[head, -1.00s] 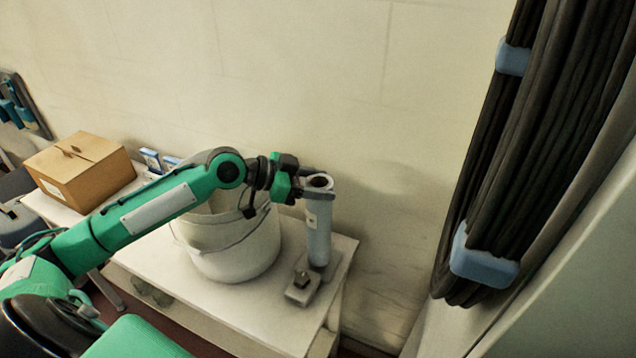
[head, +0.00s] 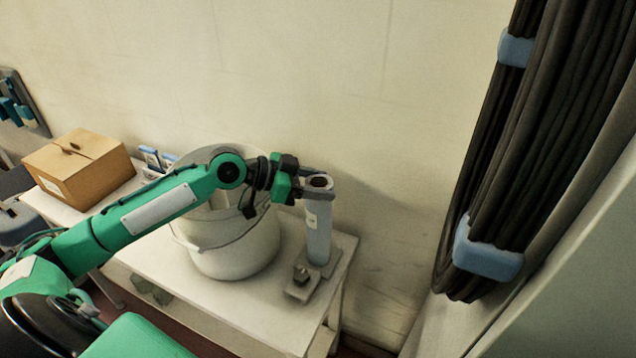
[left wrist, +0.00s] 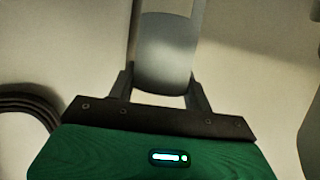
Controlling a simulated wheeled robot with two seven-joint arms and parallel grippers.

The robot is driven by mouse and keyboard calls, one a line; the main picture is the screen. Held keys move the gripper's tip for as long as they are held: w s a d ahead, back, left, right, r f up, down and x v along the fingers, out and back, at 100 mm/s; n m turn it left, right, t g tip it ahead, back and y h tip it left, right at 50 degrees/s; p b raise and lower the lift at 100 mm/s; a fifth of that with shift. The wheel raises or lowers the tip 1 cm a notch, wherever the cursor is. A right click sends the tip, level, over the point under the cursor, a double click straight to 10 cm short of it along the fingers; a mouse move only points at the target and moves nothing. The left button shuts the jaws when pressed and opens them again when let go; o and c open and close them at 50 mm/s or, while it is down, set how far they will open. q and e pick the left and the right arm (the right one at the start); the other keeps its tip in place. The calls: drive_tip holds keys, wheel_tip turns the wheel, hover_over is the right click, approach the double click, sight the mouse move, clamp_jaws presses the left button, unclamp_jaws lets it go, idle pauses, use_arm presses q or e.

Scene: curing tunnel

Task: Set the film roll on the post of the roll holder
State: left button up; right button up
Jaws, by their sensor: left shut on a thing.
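The film roll (head: 318,232) is a pale grey upright tube with a dark open top and a small light label. My left gripper (head: 314,187) is shut on it near its top end. In the left wrist view the roll (left wrist: 167,55) sits between the two fingers. The roll's lower end is over the grey base plate of the roll holder (head: 338,263) on the white table. The holder's post is not seen; the roll may hide it. I cannot tell whether the roll's lower end touches the plate. My right gripper is not in view.
A white bucket (head: 232,250) stands just left of the roll, under my left forearm. A cardboard box (head: 85,168) is at the far left. Thick black cables (head: 500,190) hang at the right.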

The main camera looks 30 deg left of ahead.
use_arm(q)
drive_tip(key=o, duration=1.3)
drive_tip(key=shift+c, duration=0.2)
wheel_tip(320, 180, up, 20)
drive_tip(key=shift+b, duration=0.35)
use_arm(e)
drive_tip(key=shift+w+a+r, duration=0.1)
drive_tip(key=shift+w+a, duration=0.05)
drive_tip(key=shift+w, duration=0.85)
